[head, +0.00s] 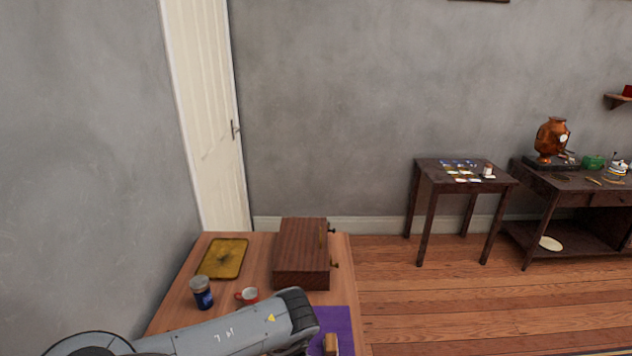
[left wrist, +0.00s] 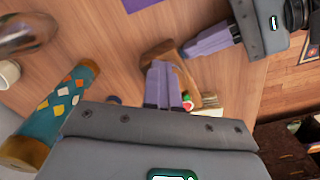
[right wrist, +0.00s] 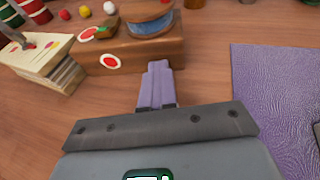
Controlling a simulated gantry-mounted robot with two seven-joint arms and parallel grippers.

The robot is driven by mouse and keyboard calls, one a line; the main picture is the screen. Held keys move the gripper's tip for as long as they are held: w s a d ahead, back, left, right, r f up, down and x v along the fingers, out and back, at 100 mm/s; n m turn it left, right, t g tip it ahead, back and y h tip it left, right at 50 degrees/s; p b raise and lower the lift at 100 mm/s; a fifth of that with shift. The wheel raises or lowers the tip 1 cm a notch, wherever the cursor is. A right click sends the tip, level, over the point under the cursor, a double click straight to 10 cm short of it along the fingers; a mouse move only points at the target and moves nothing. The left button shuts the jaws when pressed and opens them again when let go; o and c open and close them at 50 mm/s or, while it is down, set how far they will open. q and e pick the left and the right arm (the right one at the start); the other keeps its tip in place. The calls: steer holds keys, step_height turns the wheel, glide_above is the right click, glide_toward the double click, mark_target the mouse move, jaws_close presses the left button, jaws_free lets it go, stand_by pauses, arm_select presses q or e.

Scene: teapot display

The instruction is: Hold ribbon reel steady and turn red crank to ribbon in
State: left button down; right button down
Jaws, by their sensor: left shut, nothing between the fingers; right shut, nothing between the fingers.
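In the right wrist view a wooden reel with a blue band (right wrist: 152,27), probably the ribbon reel, sits on a wooden block (right wrist: 140,52) at the top. My right gripper (right wrist: 158,66) is shut and empty, its fingertips at the block's near face; I cannot tell if they touch. In the left wrist view my left gripper (left wrist: 160,66) is shut and empty, pointing towards a wooden piece (left wrist: 163,50). My right gripper (left wrist: 188,53) shows beside that piece from the right. I cannot pick out the red crank clearly. Neither gripper shows in the head view.
A purple mat (right wrist: 275,110) lies right of the block in the right wrist view. A stack with a card on top (right wrist: 60,75) stands left. A teal patterned roll (left wrist: 62,100) lies left of my left gripper. The head view shows a brown case (head: 300,255) on the table.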

arm_select(q)
steer(key=shift+s+d, duration=0.25)
steer(key=shift+d, duration=0.4)
steer(key=shift+d, duration=0.1)
steer(key=shift+s+d, duration=0.2)
steer(key=shift+s+d, duration=0.2)
steer(key=shift+s, duration=0.05)
stand_by(0.5)
steer(key=shift+w+d, duration=0.1)
steer(key=shift+d, duration=0.05)
stand_by(0.3)
step_height(320, 180, up, 6)
steer(key=shift+w+d, duration=0.15)
steer(key=shift+d, duration=0.05)
stand_by(0.5)
